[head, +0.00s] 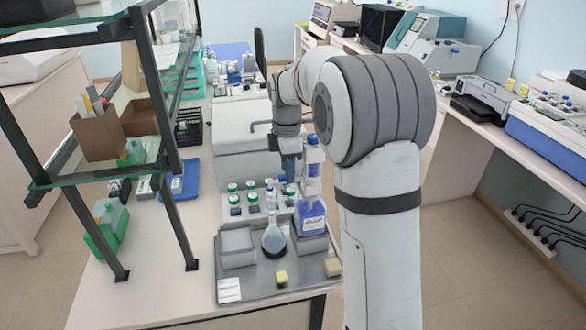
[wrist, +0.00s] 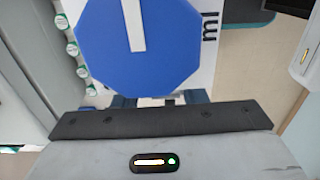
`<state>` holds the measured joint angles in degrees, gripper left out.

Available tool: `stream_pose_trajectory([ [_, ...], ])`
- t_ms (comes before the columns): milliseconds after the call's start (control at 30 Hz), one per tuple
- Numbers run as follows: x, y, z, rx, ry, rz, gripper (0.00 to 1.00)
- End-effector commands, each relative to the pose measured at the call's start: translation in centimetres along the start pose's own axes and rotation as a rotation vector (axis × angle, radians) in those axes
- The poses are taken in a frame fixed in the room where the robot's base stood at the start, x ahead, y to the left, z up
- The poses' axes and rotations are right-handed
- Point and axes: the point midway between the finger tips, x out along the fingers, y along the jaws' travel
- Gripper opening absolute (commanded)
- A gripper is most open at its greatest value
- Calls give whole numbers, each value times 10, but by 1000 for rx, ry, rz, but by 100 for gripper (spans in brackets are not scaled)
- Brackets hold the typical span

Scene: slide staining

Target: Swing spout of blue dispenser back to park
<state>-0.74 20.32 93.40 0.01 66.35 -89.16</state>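The blue dispenser (head: 311,218) is a bottle of blue liquid with a white label, standing at the back right of the grey tray. Its tall white and blue pump head (head: 313,160) rises above it. In the wrist view a large blue octagonal top with a white bar (wrist: 137,25) fills the upper middle, with "ml" printed on white beside it; it seems to be the dispenser's top. My gripper (head: 290,172) points down just left of the pump head. Its blue fingers (wrist: 155,101) show only partly past the dark palm edge, so their opening and any contact are unclear. The spout is not clearly seen.
The grey tray (head: 262,290) also holds a round flask (head: 273,238), an empty grey holder (head: 237,245) and small yellow blocks. Several green-capped jars (head: 234,198) stand behind. A glass shelf frame (head: 170,200) stands to the left.

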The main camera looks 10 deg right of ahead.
Motion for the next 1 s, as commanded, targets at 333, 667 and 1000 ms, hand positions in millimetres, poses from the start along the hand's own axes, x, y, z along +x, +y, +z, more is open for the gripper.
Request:
stream_pose_trajectory([
  [333,18,0,-1,0,0,1,38],
  [667,17,0,-1,0,0,1,21],
  [1000,17,0,-1,-1,0,2,0],
])
